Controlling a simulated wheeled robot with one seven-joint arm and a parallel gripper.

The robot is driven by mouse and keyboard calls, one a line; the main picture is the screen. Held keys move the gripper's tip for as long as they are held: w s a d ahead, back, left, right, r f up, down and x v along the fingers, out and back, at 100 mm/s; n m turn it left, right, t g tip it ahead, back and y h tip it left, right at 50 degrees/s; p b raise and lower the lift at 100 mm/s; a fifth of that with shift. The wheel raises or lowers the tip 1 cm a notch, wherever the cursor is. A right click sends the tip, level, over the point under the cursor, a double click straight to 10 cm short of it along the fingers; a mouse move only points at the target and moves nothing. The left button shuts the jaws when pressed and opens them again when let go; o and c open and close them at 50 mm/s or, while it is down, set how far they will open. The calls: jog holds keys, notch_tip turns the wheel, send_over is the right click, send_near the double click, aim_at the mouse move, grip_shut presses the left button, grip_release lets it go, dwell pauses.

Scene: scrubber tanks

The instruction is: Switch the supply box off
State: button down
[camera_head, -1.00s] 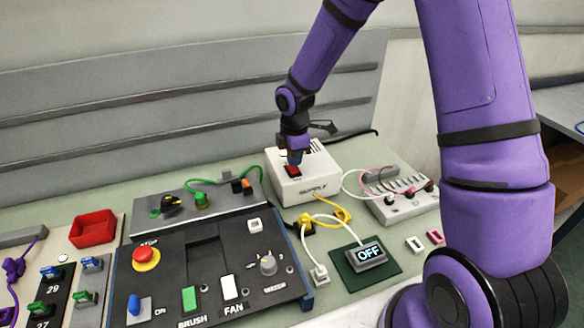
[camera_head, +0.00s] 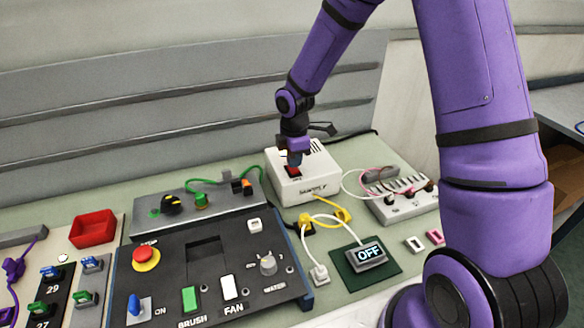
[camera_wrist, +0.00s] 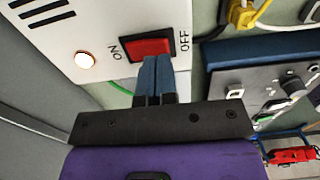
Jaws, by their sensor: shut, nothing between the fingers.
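The white supply box (camera_head: 305,178) stands at the back of the bench with "SUPPLY" on its front. On its top is a red rocker switch (camera_wrist: 148,47), marked ON at its left and OFF at its right in the wrist view. A small lamp (camera_wrist: 85,60) beside the switch looks lit. My gripper (camera_wrist: 157,60) is shut and empty. Its blue fingertips are at the near edge of the switch, toward the OFF side; I cannot tell whether they touch it. In the head view my gripper (camera_head: 295,163) points down over the box and partly hides the switch.
A display (camera_head: 368,254) reads OFF in front of the box. A yellow plug (camera_head: 338,214) and white cables lie between them. The black control panel (camera_head: 205,258) is at front left; a grey terminal unit (camera_head: 402,203) is to the right.

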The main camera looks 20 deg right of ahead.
aim_at(295, 170)
jog(key=shift+f, duration=1.05)
dwell(0.5)
jog(key=shift+r, duration=3.55)
jog(key=shift+r, duration=0.15)
jog(key=s+d+r+m+t+h, duration=0.1)
jog(key=s+d+r+m, duration=0.1)
jog(key=s+r+m, duration=0.5)
jog(key=s+d+r+m+t, duration=0.25)
jog(key=s+r, duration=0.25)
jog(key=r, duration=0.6)
jog(key=s+d+r+m+t, duration=0.1)
jog(key=s+r+m, duration=0.2)
jog(key=s, duration=0.6)
jog(key=s+d+r+m+y, duration=0.1)
jog(key=s+r+m, duration=0.3)
jog(key=s, duration=0.5)
jog(key=shift+d+r+m+t, duration=0.2)
jog(key=shift+m+t, duration=0.15)
jog(key=shift+m, duration=0.4)
